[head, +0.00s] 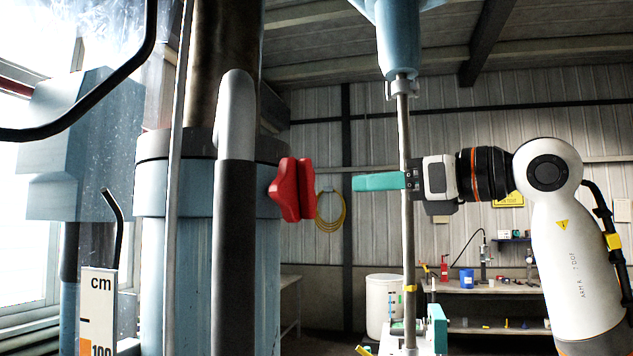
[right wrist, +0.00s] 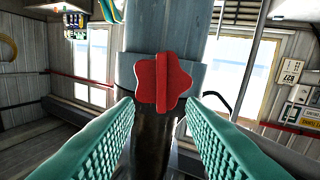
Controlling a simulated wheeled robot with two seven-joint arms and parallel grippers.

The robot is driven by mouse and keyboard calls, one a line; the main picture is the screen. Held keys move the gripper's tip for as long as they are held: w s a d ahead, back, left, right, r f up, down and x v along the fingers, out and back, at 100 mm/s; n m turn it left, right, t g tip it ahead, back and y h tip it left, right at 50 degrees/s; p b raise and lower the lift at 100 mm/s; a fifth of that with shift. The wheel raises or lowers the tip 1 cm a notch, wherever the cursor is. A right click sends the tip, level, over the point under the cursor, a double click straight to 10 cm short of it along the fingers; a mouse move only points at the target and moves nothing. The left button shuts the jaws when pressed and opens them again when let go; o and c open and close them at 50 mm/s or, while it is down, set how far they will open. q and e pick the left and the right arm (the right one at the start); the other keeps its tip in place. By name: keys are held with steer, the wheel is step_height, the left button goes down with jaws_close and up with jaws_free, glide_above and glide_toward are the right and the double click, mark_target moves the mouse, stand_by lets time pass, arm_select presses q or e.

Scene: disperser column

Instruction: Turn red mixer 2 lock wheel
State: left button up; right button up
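My left gripper is not in either view.
A thin vertical steel shaft (head: 404,130) under a blue mixer head stands by my right gripper. A dark grey post (head: 232,260) stands in front of the column. A workbench (head: 480,287) and a white barrel (head: 383,303) are farther back. Open air lies between fingertips and wheel.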

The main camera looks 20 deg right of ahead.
mark_target(312, 187)
steer(key=p+x, duration=0.2)
steer(key=x, duration=0.6)
steer(key=shift+w+a+r+p, duration=0.1)
steer(key=shift+a+p, duration=0.2)
steer(key=shift+p, duration=0.1)
steer(key=shift+w+a, duration=0.3)
steer(key=shift+w, duration=0.3)
steer(key=shift+c, duration=0.2)
jaws_close()
